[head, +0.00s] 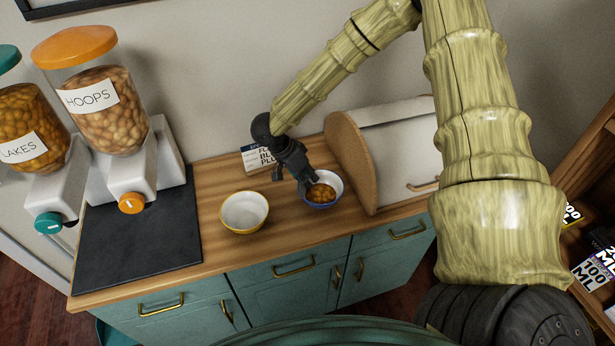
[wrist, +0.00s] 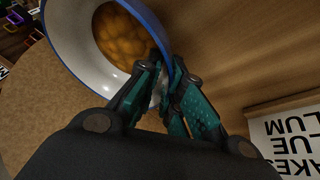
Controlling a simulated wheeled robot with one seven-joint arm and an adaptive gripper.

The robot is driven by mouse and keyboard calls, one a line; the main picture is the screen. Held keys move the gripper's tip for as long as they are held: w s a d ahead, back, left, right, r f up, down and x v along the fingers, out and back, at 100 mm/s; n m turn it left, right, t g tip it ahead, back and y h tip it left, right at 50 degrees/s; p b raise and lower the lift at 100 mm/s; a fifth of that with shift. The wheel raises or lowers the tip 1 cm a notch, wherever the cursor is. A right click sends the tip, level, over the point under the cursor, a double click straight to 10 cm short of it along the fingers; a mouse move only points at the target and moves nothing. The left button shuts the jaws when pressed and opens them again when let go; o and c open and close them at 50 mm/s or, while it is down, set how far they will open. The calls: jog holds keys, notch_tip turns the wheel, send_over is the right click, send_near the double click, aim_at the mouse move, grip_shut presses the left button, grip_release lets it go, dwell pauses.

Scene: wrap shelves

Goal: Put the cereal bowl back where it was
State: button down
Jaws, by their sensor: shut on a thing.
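A white cereal bowl with a blue rim (head: 337,184) holds orange-brown cereal. In the wrist view the teal fingers (wrist: 167,92) pinch the rim of the bowl (wrist: 72,58), one finger inside and one outside. A second white bowl, with a yellow rim (head: 244,212), stands to the left on the counter and looks empty.
Cereal dispensers, one labelled HOOPS (head: 105,110), stand at the left behind a dark mat (head: 135,245). A rounded bread box (head: 385,150) is close on the right of the blue-rimmed bowl. The counter's front edge (head: 290,254) is near.

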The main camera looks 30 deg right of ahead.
jog(key=c, duration=1.5)
grip_release()
jog(key=shift+f, duration=0.15)
jog(key=shift+c, duration=0.2)
jog(key=b+v, duration=0.2)
jog(key=v, duration=1)
jog(key=shift+b, duration=0.35)
